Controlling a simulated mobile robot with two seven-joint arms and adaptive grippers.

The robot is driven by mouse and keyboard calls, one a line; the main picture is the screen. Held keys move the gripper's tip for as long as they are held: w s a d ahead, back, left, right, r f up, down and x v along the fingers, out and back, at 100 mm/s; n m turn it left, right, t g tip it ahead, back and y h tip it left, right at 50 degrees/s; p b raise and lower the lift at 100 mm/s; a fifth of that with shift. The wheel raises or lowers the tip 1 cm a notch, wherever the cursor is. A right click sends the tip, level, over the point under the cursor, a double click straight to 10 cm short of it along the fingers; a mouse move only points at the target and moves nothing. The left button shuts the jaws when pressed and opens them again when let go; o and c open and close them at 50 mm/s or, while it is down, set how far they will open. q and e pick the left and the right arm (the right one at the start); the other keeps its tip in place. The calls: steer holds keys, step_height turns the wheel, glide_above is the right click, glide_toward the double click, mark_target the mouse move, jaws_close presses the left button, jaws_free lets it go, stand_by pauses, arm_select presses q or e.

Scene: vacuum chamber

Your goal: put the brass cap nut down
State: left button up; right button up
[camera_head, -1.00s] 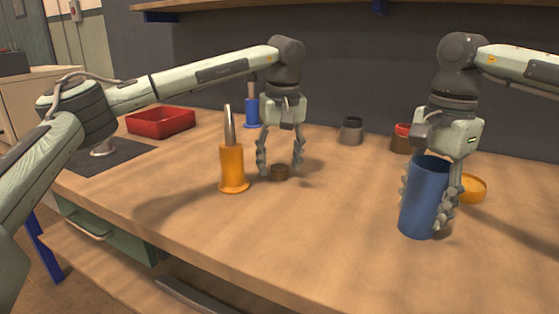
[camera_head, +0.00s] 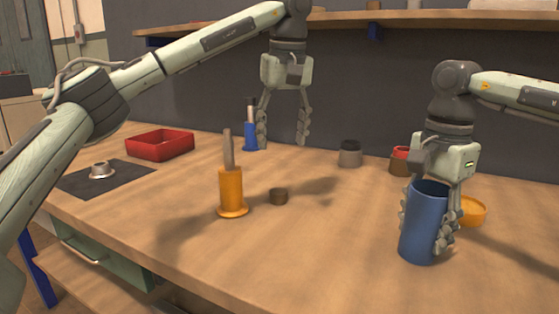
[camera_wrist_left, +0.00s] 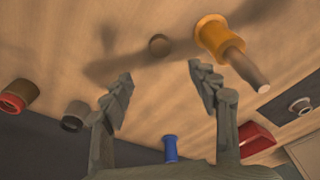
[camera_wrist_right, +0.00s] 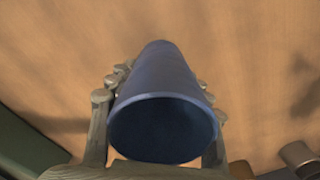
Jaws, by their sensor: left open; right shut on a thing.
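The brass cap nut (camera_head: 278,196) is a small dark brownish round piece standing on the bare tabletop, right of the orange post. In the left wrist view the nut (camera_wrist_left: 160,45) lies on the wood beyond the fingertips. My left gripper (camera_head: 284,142) is open and empty, raised well above the table and clear of the nut; its fingers (camera_wrist_left: 160,85) also show in the left wrist view with nothing between them. My right gripper (camera_head: 430,215) is shut on a blue cylinder (camera_head: 422,240), which is upright at the table's right side; its open end (camera_wrist_right: 163,128) faces the right wrist camera.
An orange flanged post (camera_head: 231,190) stands left of the nut. A metal flanged piece (camera_head: 100,170) sits on a dark mat (camera_head: 125,180).

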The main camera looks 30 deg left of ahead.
arm_select(q)
steer(key=d+n, duration=0.2)
steer(key=n+y, duration=0.2)
glide_above(278, 191)
steer(key=d, duration=0.2)
steer(key=f, duration=0.5)
steer(key=s+f, duration=0.1)
steer(key=f, duration=0.1)
steer(key=shift+f, duration=0.3)
steer(key=shift+x, duration=2.75)
steer(key=c, duration=1.1)
steer(key=shift+h, duration=0.3)
step_height(278, 191, up, 10)
steer(key=shift+r, duration=0.1)
